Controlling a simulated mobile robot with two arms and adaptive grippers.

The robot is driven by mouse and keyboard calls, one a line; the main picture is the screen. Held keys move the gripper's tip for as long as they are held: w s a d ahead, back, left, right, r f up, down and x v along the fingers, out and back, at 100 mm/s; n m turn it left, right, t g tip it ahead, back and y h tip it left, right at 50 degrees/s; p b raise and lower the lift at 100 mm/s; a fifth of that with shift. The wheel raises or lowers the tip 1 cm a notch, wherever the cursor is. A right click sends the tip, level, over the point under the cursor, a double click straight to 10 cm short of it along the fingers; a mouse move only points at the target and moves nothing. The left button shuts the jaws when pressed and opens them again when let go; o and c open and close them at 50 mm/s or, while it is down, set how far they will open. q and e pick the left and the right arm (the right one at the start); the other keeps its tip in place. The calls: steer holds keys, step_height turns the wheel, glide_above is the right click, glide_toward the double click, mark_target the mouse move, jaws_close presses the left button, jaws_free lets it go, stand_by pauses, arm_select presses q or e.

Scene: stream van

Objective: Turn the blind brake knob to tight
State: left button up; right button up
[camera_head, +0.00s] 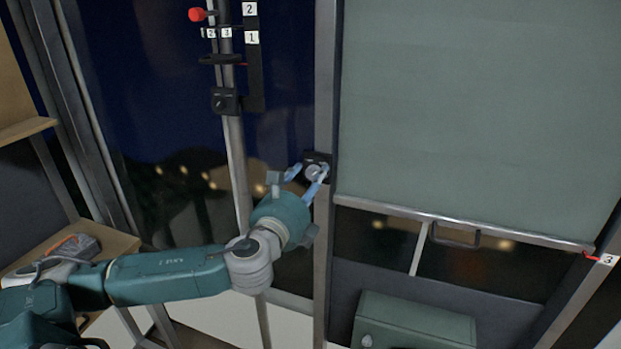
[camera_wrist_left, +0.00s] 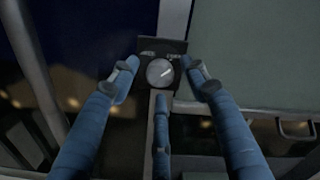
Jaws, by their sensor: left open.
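The blind brake knob (camera_head: 314,171) is a round silver dial on a black plate (camera_head: 327,159), fixed to the grey post left of the blind. In the left wrist view the knob (camera_wrist_left: 159,73) faces me, with a pale mark that seems to lean right. Two small labels above it are too blurred to read. My left gripper (camera_head: 307,180) is open at the knob. In the wrist view its blue fingers (camera_wrist_left: 162,78) stand left, right and below the knob, with visible gaps; contact cannot be told. My right gripper is out of view.
The grey-green blind (camera_head: 480,110) hangs right of the post, with a bottom bar and handle (camera_head: 455,236). A green box (camera_head: 412,322) is below. A vertical pole (camera_head: 235,160) with a red knob (camera_head: 197,14) and numbered tags stands left. A shelf (camera_head: 100,245) is at lower left.

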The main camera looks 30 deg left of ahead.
arm_select(q)
steer(key=v, duration=0.6)
steer(key=shift+s, duration=0.35)
